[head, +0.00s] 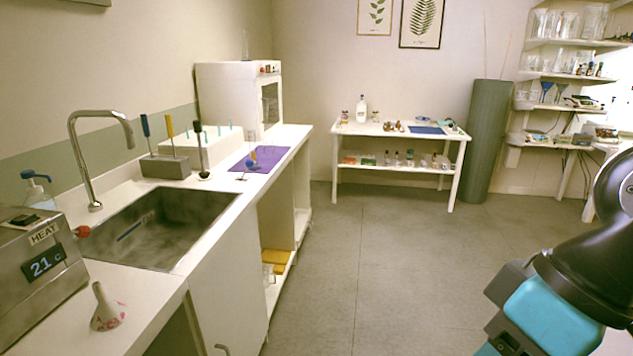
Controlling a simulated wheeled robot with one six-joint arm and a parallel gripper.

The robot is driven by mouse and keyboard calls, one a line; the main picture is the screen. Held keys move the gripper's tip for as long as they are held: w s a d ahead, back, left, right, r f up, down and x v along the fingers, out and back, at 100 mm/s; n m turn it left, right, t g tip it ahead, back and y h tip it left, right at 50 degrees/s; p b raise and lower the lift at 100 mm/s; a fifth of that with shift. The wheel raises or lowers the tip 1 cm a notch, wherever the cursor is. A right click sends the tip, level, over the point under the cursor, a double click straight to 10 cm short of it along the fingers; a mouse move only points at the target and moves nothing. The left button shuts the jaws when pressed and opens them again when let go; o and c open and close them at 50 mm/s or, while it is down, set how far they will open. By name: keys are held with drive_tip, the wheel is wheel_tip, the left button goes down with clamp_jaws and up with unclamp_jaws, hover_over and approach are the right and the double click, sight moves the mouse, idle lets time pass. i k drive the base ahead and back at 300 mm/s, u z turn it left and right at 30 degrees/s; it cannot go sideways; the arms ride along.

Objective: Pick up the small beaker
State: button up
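I cannot tell which vessel is the small beaker. Clear glassware (565,25) stands on the upper wall shelves at the right. More clear vessels (268,272) stand on the low shelf under the left counter, partly hidden by the cabinet front. Part of my arm, black and teal, shows at the lower right; my gripper is outside the view.
A white table (372,128) with several bottles stands at the back. The grey floor (390,270) between is clear.

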sight(268, 144)
drive_tip(key=i, duration=3.95)
drive_tip(key=u, duration=2.6)
